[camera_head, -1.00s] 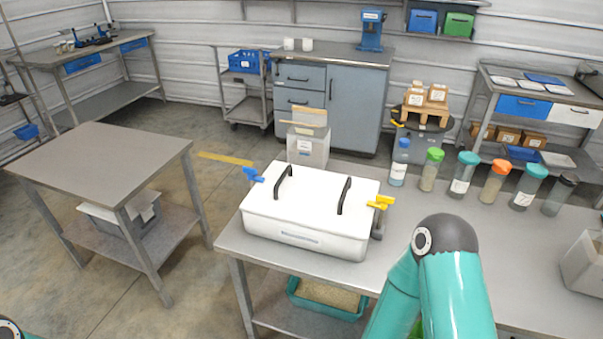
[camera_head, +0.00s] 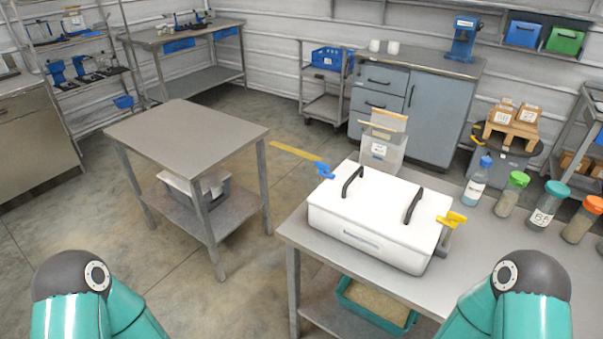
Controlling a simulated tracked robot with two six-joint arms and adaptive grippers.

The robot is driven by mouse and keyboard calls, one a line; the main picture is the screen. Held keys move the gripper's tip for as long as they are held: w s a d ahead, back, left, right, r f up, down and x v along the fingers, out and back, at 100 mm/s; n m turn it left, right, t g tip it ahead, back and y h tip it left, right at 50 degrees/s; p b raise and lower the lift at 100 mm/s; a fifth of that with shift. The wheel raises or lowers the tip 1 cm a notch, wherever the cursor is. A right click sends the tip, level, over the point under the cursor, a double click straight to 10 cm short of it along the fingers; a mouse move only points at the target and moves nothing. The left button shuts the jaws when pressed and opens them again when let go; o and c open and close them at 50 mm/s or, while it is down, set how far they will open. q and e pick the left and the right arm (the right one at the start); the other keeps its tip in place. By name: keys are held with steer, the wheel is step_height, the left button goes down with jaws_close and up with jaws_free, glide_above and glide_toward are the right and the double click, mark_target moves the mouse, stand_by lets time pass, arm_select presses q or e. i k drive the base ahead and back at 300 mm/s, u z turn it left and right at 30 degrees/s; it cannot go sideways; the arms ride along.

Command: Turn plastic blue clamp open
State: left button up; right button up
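A white hopper box (camera_head: 380,216) with two black handles on its lid stands on the metal table at the right. The blue clamp (camera_head: 324,170) sits at the left edge of the lid. A yellow clamp (camera_head: 452,219) sits at the right edge. Teal links of both my arms show at the bottom of the view, left and right. Neither of my grippers is in the picture, so I cannot see their fingers.
Several lidded bottles, one a blue-capped bottle (camera_head: 477,180), stand behind the box on the right. A clear container (camera_head: 380,146) stands behind the box. A bare metal table (camera_head: 185,140) is at the left, with open floor between the tables.

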mark_target(322, 167)
steer(key=u, duration=0.05)
steer(key=k, duration=0.7)
steer(key=z, duration=0.2)
steer(key=i, duration=0.75)
steer(key=u, duration=0.55)
steer(key=k, duration=1.15)
steer(key=u, duration=0.6)
steer(key=i, duration=1.15)
steer(key=z, duration=0.65)
steer(key=i, duration=0.5)
steer(key=z, duration=0.35)
